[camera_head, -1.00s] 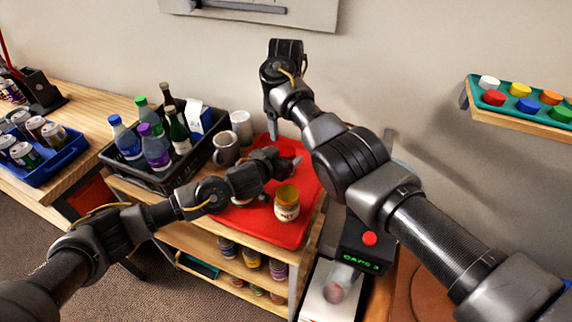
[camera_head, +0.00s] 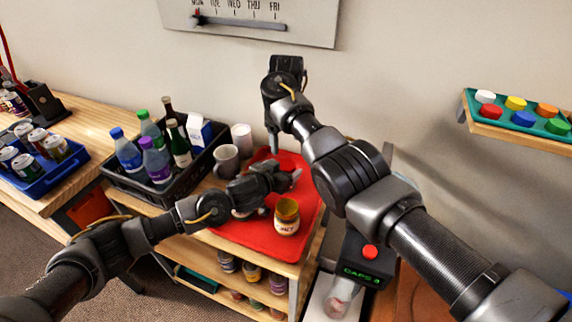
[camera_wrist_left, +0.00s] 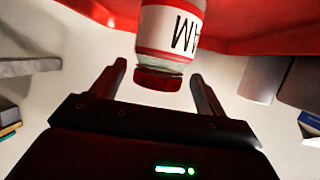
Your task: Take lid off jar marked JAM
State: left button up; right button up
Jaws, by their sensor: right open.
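In the left wrist view, a glass jar (camera_wrist_left: 170,30) with a red-and-white label hangs upside down in the picture, its inverted letters reading JAM in part. Its red lid (camera_wrist_left: 159,80) is on it and lies between the spread fingers of my left gripper (camera_wrist_left: 157,82), with a gap on each side. In the head view, the left gripper (camera_head: 285,178) is over the red mat (camera_head: 255,235); I cannot make out the JAM jar there, and the gripper hides part of the mat. My right gripper (camera_head: 272,146) is open and points down at the mat's back edge.
A yellow-lidded jar (camera_head: 287,218) stands on the mat just in front of the left gripper. A mug (camera_head: 227,160) and a black bottle crate (camera_head: 150,187) are to the left. A device reading CAPS (camera_head: 362,265) stands to the right.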

pick_arm(q)
jog(key=shift+s+a, duration=0.1)
jog(key=shift+s, duration=0.05)
jog(key=v, duration=1)
jog(key=shift+s, duration=0.25)
